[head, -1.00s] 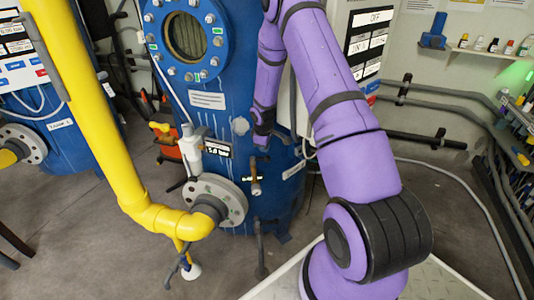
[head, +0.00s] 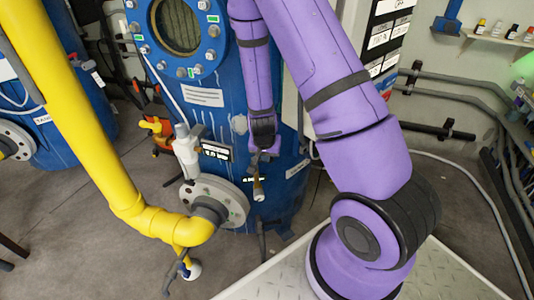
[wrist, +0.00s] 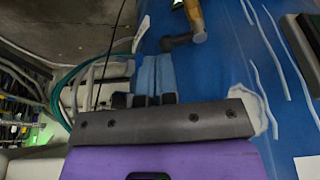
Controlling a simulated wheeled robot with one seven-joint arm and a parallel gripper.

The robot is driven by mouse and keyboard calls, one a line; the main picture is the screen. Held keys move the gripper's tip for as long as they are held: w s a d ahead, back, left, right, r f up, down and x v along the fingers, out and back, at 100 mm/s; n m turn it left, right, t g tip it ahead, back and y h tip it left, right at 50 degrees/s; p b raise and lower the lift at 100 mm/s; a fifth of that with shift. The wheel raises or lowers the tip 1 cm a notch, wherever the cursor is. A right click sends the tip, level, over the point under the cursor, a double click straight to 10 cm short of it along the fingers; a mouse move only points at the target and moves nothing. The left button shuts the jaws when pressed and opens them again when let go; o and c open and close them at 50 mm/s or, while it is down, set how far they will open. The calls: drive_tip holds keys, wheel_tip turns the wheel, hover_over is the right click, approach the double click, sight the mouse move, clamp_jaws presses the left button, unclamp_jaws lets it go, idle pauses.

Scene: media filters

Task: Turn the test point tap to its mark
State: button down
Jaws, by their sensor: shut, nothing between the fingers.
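The test point tap (head: 258,184) is a small brass fitting low on the front of the blue tank, to the right of the grey flange. In the wrist view its brass body (wrist: 194,15) is at the top edge, partly cut off, with a dark grey part beside it. My gripper (head: 264,150) is just above the tap in the head view, pointing down and apparently apart from it. In the wrist view my gripper's fingers (wrist: 155,62) are together and empty, beside the blue tank wall. The tap's mark cannot be made out.
A yellow pipe (head: 75,115) bends into the flange (head: 228,200) left of the tap. A white valve (head: 186,148) and a small gauge display (head: 215,150) stand above the flange. Grey pipes (head: 455,90) run along the right wall.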

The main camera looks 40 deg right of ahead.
sight(271, 160)
drive_tip(key=w+d+f, duration=0.4)
drive_tip(key=f, duration=0.4)
drive_tip(key=shift+w+d+f, duration=0.2)
drive_tip(key=shift+w+f, duration=0.05)
drive_tip(key=shift+w+d, duration=0.5)
drive_tip(key=shift+d, duration=0.15)
drive_tip(key=shift+s, duration=0.1)
